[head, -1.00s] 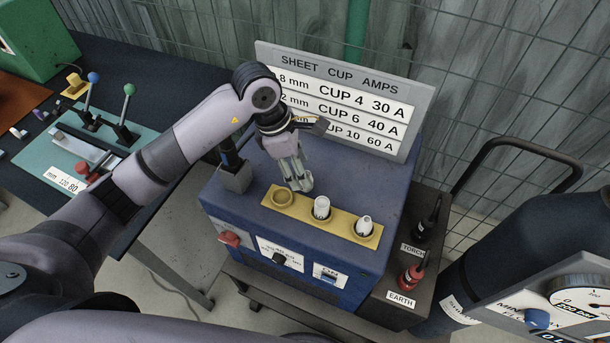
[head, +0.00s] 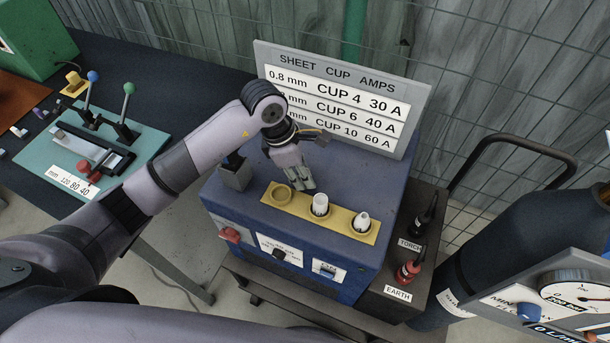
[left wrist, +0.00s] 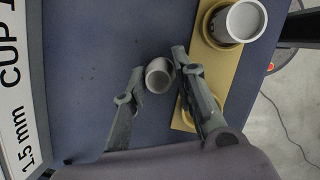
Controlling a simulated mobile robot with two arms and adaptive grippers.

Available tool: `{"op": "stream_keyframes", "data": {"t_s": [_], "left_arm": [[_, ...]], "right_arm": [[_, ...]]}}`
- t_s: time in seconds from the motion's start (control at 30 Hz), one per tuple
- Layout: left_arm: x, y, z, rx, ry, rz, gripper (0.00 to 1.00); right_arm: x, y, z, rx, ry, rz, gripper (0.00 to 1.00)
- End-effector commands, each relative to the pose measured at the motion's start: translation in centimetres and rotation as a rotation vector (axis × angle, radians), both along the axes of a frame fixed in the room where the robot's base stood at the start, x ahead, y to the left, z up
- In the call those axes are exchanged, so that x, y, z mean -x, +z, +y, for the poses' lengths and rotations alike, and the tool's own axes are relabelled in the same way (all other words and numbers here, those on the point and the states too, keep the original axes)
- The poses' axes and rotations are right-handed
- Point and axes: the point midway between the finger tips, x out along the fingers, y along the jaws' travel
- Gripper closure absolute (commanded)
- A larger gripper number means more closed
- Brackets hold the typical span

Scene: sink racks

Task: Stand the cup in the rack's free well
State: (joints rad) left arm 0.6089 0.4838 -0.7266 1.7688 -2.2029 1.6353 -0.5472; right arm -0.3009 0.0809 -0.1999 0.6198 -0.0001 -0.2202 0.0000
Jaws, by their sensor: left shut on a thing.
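The yellow rack (head: 341,228) lies along the front of the blue machine's top. Its left well (head: 279,194) is empty; the middle and right wells hold a white cup (head: 320,204) and another white cup (head: 362,220). My left gripper (head: 303,183) is just behind the rack, between the left and middle wells in the picture. In the left wrist view, its fingers (left wrist: 158,68) are shut on a small pale grey cup (left wrist: 159,76), beside the rack's edge. One finger partly covers the empty well. The held cup is hard to make out in the head view. My right gripper is out of view.
A sign board (head: 340,90) stands behind the machine top (head: 250,170). A dark square holder (head: 235,175) stands left of the rack. Torch and earth plugs (head: 408,270) are at the right.

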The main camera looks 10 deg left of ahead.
Motion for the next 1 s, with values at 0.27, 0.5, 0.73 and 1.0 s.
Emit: {"op": "stream_keyframes", "data": {"t_s": [0.27, 0.5, 0.73, 1.0], "left_arm": [[0.0, 0.0, 0.0, 0.000, 0.000, 0.000, 0.97], [-0.1, 0.5, 0.0, 0.000, 0.000, -0.002, 0.97], [-0.2, 3.3, 0.0, 0.000, -0.001, -0.008, 0.97], [-0.2, 10.7, 0.0, 0.000, -0.001, -0.011, 0.97]], "right_arm": [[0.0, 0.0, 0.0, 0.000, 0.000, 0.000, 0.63], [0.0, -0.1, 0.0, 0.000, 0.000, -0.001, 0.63], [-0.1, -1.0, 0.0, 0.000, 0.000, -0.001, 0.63], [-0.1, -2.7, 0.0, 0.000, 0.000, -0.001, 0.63]]}}
